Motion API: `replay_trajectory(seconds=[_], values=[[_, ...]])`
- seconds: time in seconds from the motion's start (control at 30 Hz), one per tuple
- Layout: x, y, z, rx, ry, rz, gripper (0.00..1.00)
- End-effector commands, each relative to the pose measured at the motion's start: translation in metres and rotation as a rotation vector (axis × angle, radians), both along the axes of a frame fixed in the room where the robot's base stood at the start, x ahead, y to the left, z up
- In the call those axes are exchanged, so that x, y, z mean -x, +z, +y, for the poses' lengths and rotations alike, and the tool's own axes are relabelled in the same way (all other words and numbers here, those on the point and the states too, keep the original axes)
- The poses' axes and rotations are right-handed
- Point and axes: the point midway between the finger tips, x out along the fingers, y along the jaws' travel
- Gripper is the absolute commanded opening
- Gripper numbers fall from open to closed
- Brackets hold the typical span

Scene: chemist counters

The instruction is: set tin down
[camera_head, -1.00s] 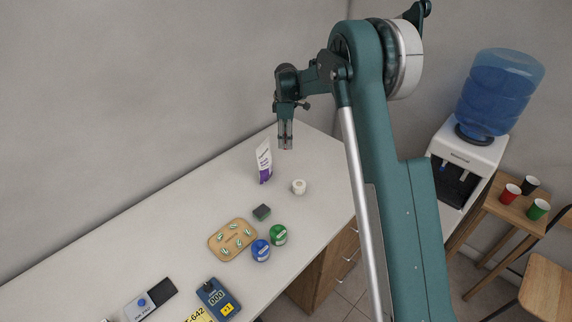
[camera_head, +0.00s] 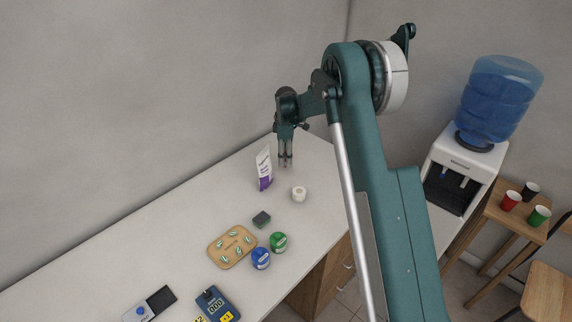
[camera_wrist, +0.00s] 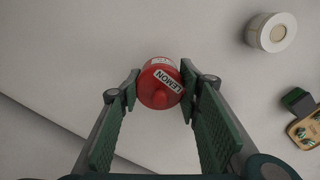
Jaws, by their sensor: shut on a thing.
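In the head view my gripper (camera_head: 285,160) points down over the far part of the white counter (camera_head: 205,205), near the purple and white tube.
Close by are a purple and white tube (camera_head: 264,168) and a white roll (camera_head: 299,194). Nearer are a dark block (camera_head: 261,219), a wooden tray (camera_head: 223,262), a green tin (camera_head: 278,242) and a blue tin (camera_head: 260,259). The counter's far corner looks clear.

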Motion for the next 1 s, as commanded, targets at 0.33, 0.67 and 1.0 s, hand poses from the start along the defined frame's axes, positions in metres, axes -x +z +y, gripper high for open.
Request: replay_trajectory(seconds=[0.33, 0.67, 1.0], values=[[0.000, -0.003, 0.000, 0.000, 0.000, 0.000, 0.20], [0.000, -0.034, 0.000, 0.000, 0.000, 0.000, 0.20], [0.000, -0.037, 0.000, 0.000, 0.000, 0.000, 0.20]])
